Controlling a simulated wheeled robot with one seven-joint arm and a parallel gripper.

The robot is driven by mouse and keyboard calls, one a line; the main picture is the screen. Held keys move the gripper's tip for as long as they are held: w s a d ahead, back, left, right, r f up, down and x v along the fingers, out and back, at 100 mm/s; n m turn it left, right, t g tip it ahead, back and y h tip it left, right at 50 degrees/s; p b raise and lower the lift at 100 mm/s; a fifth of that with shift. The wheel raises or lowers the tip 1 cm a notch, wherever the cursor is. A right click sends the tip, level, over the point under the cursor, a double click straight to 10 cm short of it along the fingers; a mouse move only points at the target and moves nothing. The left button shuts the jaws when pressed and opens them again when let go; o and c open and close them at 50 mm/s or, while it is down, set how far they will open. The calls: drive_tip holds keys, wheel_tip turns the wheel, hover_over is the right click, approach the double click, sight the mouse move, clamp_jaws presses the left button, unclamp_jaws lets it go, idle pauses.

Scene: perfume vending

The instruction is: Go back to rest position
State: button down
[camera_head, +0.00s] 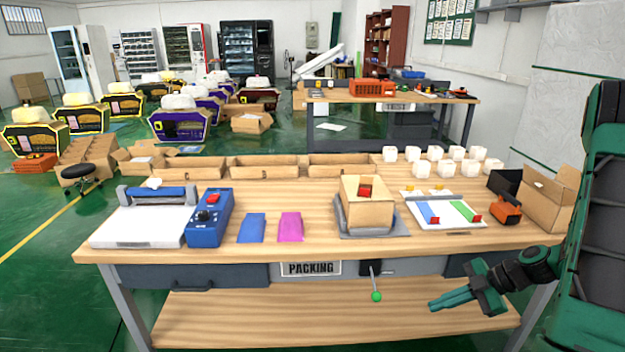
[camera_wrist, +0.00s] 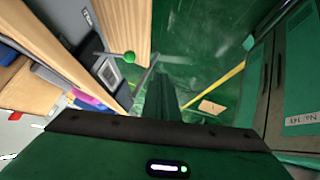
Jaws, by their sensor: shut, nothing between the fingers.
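My gripper (camera_head: 452,299) is green and shows in the head view at the lower right, in front of the packing table (camera_head: 343,171). It points left, below the level of the tabletop, with its fingers together and nothing between them. The wrist view shows the gripper's fingers (camera_wrist: 162,97) close together over the green floor. The green-knobbed lever (camera_head: 376,296) hangs from the table's front, left of my gripper and apart from it. The lever's green knob also shows in the wrist view (camera_wrist: 129,57).
The tabletop holds an open cardboard box (camera_head: 368,213), a blue device (camera_head: 209,218), several white blocks (camera_head: 435,153) and an orange tool (camera_head: 507,209). The table's lower shelf (camera_head: 335,318) extends near my gripper. Green floor (camera_head: 50,280) is free at the left.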

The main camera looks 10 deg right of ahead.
drive_tip(key=s+r+m+g+h, duration=0.3)
drive_tip(key=s+r+m+h, duration=0.5)
drive_tip(key=s+r+m, duration=1.2)
drive_tip(key=s+m, duration=0.3)
drive_tip(key=m, duration=0.1)
drive_tip(key=shift+a+r+m+g, duration=0.15)
drive_tip(key=shift+a+m+g, duration=0.2)
drive_tip(key=shift+m+g, duration=0.05)
